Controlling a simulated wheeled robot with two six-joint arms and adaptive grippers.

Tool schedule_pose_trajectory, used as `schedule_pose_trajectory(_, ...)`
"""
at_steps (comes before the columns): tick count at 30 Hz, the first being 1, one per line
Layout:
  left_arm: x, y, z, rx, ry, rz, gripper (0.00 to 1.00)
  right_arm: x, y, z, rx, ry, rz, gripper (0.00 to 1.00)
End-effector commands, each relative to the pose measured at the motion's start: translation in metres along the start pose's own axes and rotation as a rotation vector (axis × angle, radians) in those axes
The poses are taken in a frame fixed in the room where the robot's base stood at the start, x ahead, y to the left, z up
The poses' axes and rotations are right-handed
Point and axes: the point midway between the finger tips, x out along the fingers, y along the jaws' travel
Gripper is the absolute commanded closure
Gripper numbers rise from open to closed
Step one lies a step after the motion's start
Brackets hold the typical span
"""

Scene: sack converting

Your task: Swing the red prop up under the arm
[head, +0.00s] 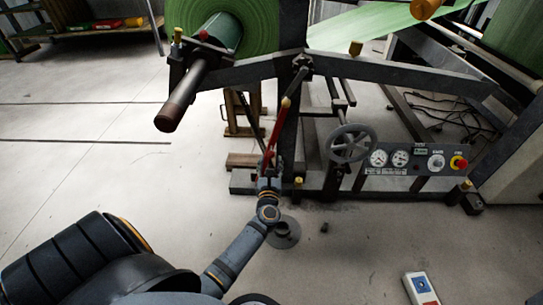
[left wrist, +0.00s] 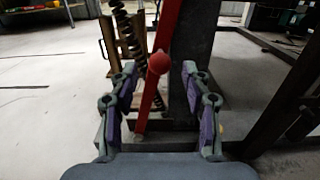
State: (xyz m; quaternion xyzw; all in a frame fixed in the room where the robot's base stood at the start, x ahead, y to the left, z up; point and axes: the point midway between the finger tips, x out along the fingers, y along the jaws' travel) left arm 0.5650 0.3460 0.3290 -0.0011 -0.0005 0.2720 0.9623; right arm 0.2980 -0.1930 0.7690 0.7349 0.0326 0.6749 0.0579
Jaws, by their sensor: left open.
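The red prop (head: 271,143) hangs at a slant against the dark upright post (head: 290,120) of the machine frame, below the dark grey arm (head: 240,74) that carries the green roll. In the left wrist view the prop (left wrist: 168,30) is a red bar with a red ball knob (left wrist: 159,63). My left gripper (head: 270,166) is open at the lower part of the prop. In the left wrist view its two purple-padded fingers (left wrist: 159,75) stand on either side of the bar and knob, with gaps on both sides. My right gripper is not in view.
A coil spring (left wrist: 128,32) and a wooden stand (head: 242,112) are just left of the prop. A handwheel (head: 351,143) and gauge panel (head: 415,160) are to the right. A shaft end (head: 180,100) sticks out at upper left. The floor at left is clear.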

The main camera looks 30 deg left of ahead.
Motion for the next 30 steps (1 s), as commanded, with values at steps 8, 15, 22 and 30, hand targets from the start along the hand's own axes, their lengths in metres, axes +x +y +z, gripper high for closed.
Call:
schedule_pose_trajectory(8, 0.045, 0.0, -0.002, 0.002, -0.001, 0.0, 0.52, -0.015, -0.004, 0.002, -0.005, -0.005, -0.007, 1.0)
schedule_pose_trajectory(15, 0.051, 0.0, -0.001, 0.002, 0.001, -0.001, 0.52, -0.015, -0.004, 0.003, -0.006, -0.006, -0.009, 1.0)
schedule_pose_trajectory(22, 0.051, 0.0, -0.001, 0.002, 0.001, -0.001, 0.68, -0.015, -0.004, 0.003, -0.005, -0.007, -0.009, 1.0)
schedule_pose_trajectory(30, 0.051, 0.0, -0.001, 0.002, 0.001, -0.001, 1.0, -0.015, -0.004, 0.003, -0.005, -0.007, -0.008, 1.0)
